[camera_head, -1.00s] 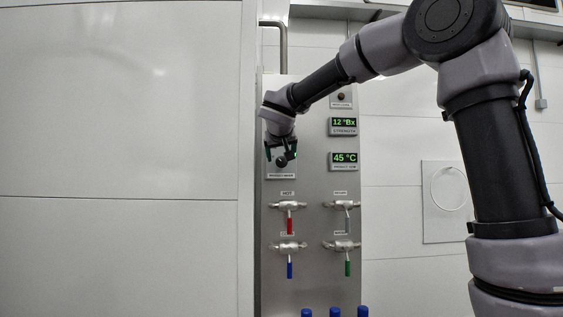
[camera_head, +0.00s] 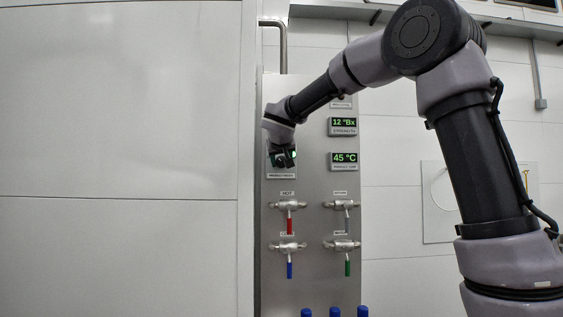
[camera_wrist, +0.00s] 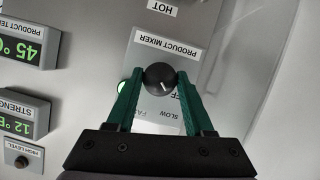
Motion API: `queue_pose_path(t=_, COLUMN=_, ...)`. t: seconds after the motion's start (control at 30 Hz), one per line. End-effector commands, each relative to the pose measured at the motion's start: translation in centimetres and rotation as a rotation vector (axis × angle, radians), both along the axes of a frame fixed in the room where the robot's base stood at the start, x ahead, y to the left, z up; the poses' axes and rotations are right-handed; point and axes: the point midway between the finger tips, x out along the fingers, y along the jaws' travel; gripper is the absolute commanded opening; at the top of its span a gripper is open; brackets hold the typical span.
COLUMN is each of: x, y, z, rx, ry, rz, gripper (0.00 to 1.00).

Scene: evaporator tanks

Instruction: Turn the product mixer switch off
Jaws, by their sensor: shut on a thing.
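The product mixer switch is a round black knob (camera_wrist: 160,78) with a white pointer mark, on a light plate labelled PRODUCT MIXER (camera_wrist: 166,46) in the wrist view, which shows the panel upside down. The words OFF, SLOW and FAST are partly hidden by my fingers. A green light shows beside the knob. My gripper (camera_wrist: 160,84) has its two green fingers on either side of the knob, shut on it. In the head view my gripper (camera_head: 284,158) covers the knob at the panel's upper left.
The steel panel (camera_head: 311,185) also carries a 12 °Bx strength display (camera_head: 343,124) and a 45 °C display (camera_head: 345,158). Below are valves with red (camera_head: 289,226), blue (camera_head: 289,270), grey and green (camera_head: 348,268) handles. Several blue caps stand at the bottom.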

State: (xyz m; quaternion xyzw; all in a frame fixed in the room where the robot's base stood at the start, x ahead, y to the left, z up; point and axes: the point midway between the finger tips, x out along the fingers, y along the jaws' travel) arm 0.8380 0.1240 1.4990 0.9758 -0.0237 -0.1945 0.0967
Motion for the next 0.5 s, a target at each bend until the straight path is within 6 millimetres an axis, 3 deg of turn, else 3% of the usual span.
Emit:
queue_pose_path(t=0.27, x=0.01, y=0.11, z=-0.06, rx=-0.081, ry=0.002, rz=0.001, gripper=0.0)
queue_pose_path(t=0.5, x=0.01, y=0.22, z=-0.09, rx=-0.255, ry=0.002, rz=0.001, gripper=0.0)
